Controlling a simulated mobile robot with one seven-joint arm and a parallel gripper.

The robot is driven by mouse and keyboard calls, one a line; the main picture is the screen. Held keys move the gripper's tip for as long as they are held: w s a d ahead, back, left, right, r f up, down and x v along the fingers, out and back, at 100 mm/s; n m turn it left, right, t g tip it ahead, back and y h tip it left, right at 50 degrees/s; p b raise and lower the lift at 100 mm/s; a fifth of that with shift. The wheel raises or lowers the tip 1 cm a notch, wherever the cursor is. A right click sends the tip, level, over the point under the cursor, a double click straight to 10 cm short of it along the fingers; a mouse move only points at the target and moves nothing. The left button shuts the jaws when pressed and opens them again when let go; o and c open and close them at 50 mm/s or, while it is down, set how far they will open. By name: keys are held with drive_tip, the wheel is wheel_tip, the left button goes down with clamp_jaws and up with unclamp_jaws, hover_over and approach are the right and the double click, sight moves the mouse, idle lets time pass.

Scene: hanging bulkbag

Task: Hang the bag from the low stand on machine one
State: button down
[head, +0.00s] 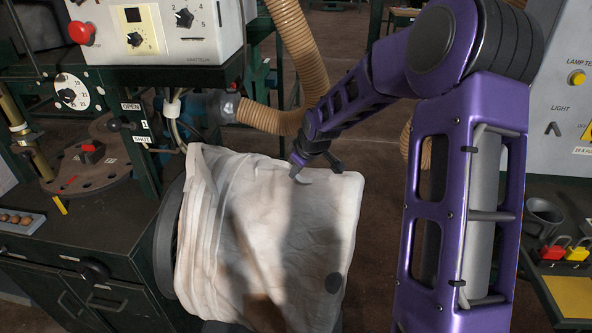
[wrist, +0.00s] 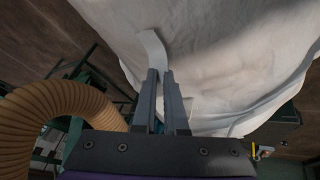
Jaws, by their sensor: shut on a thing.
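The bag (head: 275,240) is a large off-white cloth bag with soft folds, beside the dark green machine (head: 110,215) at the left of the head view. My gripper (head: 303,170) is at the bag's upper edge. In the wrist view, my gripper (wrist: 160,72) is shut on a short pale strap of the bag (wrist: 240,65), with the cloth just beyond the fingers. The machine carries OPEN and SHUT labels and a small tag that seems to read 1. Its hook or spout for the bag cannot be made out. The low stand cannot be identified.
A ribbed tan hose (head: 265,115) runs behind the bag and shows close at the left of the wrist view (wrist: 50,105). A grey control box (head: 165,30) overhangs at upper left. A bench with a dark mug (head: 543,215) and padlocks stands right. Brown floor (head: 375,150) is open behind.

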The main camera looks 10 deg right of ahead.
sight(278, 165)
drive_tip(key=shift+w+a+r, duration=0.1)
drive_tip(key=shift+w+a, duration=0.1)
drive_tip(key=shift+a, duration=0.15)
idle(0.3)
drive_tip(key=shift+w+a+b, duration=0.15)
drive_tip(key=shift+a+b, duration=0.3)
drive_tip(key=shift+a, duration=0.15)
drive_tip(key=shift+w+a+b, duration=0.2)
drive_tip(key=shift+a+b, duration=0.1)
drive_tip(key=shift+a, duration=0.3)
drive_tip(key=shift+w+a+b, duration=0.2)
drive_tip(key=shift+a+b, duration=0.05)
drive_tip(key=shift+a, duration=0.3)
drive_tip(key=shift+a, duration=0.1)
drive_tip(key=shift+a, duration=0.15)
